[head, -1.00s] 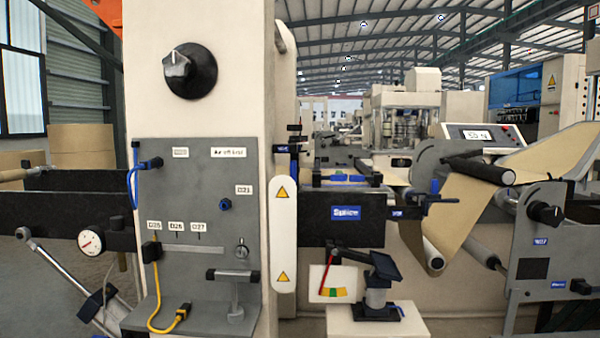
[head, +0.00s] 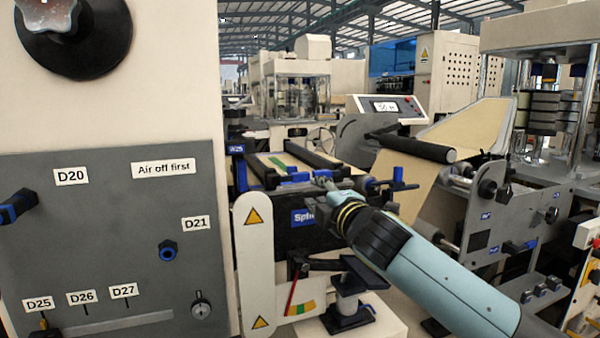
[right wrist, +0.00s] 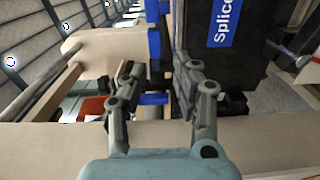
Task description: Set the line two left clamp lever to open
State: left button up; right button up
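A dark splice table with blue clamp parts stands in the middle of the head view, its front marked by a blue Splice label (head: 303,217). A blue clamp piece (head: 292,178) lies along its near edge, close to my right gripper (head: 323,181). I cannot tell which blue part is the left clamp lever, or its setting. In the right wrist view my right gripper (right wrist: 158,75) has its fingers apart. A small blue bar (right wrist: 153,99) shows in the gap between them, seemingly beyond the fingers; contact is unclear. My left gripper is out of view.
A grey panel (head: 110,230) with labels and a blue fitting (head: 168,250) fills the left. A white upright guard (head: 255,265) with warning triangles stands before the table. A kraft web (head: 405,185) and roller (head: 410,147) lie right. A pedestal (head: 347,305) stands below.

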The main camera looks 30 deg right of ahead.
aim_at(302, 178)
jog(key=x, duration=1.1)
jog(key=shift+a+r+p, duration=0.1)
jog(key=shift+r+p, duration=0.2)
jog(key=shift+r, duration=0.1)
grip_shut()
